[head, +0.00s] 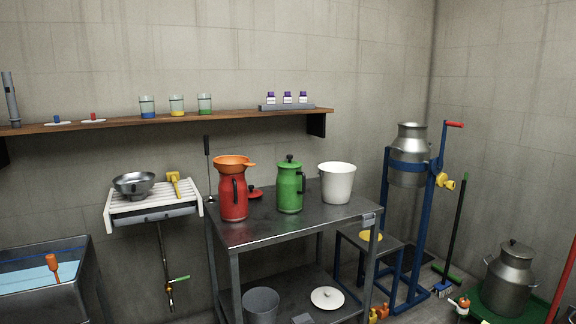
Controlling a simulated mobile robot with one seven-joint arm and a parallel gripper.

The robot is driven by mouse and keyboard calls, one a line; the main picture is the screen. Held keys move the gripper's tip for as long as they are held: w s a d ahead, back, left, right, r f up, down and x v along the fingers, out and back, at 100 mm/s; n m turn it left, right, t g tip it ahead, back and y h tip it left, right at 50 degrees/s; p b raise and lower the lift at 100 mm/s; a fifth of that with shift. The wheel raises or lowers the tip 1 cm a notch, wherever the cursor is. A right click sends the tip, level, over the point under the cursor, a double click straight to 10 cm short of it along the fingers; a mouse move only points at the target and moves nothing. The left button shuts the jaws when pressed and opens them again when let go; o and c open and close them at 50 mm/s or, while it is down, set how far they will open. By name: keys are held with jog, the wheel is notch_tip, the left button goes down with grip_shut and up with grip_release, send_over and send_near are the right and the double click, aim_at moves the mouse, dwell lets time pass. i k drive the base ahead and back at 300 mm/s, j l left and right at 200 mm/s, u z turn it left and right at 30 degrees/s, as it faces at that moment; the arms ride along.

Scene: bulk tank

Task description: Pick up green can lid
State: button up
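The green can (289,190) stands upright on the metal table, with a black handle on its right side. The green can lid (290,165) sits on top of it and has a dark knob. My gripper is not in view.
On the metal table (262,232), a red can (233,199) with an orange funnel (234,161) stands left of the green can. A red lid (255,193) lies between them, and a white bucket (337,184) stands to the right. The table's front part is clear. A shelf (227,115) runs behind.

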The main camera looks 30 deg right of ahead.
aim_at(289, 164)
jog(key=i+l+z, duration=0.15)
jog(key=i+l, duration=0.25)
jog(key=i+l+z, duration=0.2)
jog(key=i, duration=0.35)
jog(key=i+l+z, duration=0.15)
jog(key=i+l, duration=0.2)
jog(key=i, duration=0.2)
jog(key=i+l+z, duration=0.1)
jog(key=i, duration=0.9)
